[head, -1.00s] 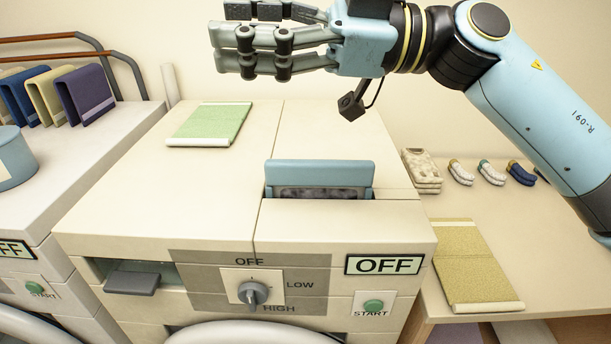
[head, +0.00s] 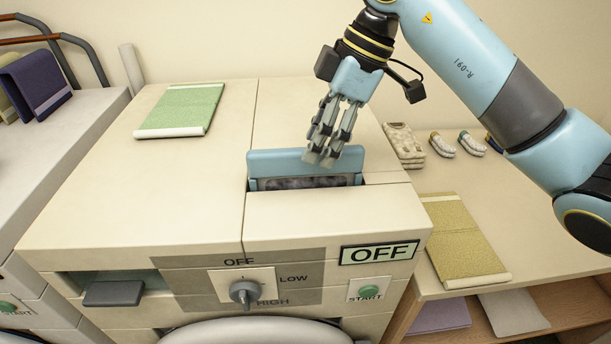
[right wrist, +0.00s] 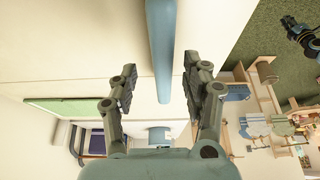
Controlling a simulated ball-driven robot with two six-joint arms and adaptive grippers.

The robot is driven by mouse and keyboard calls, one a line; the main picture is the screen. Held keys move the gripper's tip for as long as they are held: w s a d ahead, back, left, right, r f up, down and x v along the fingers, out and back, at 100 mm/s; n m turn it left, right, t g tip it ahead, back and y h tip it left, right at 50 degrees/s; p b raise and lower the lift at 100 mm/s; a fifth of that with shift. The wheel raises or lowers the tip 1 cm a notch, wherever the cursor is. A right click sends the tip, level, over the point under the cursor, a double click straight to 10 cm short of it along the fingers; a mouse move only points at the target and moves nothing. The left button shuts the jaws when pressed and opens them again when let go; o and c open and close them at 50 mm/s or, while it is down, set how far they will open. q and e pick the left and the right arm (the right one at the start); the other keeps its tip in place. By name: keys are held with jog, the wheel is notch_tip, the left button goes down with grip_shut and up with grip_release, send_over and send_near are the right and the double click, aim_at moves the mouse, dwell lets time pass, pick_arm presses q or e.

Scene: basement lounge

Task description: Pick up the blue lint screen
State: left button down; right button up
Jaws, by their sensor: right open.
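The blue lint screen (head: 275,161) stands in a slot in the top of the beige dryer (head: 130,220), with its blue upper rim above the surface and grey lint on its face. My right gripper (head: 325,155) points down just at the right part of the rim, overlapping it in the head view. In the right wrist view the open fingers (right wrist: 160,80) lie on either side of the blue rim (right wrist: 160,40), with gaps on both sides. I cannot tell that either finger touches it. My left gripper is not in view.
A green folded cloth (head: 182,110) lies on the dryer top at the left. An OFF display (head: 378,252), a knob (head: 244,291) and a START button (head: 369,289) are on the front. A side table at the right holds a yellow-green cloth (head: 462,240) and gloves (head: 442,145).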

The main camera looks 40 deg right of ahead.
aim_at(306, 181)
jog(key=p+x, duration=0.1)
jog(key=x, duration=0.3)
jog(key=shift+s+a+f, duration=0.1)
jog(key=shift+s+f, duration=0.05)
jog(key=shift+f, duration=0.05)
grip_shut()
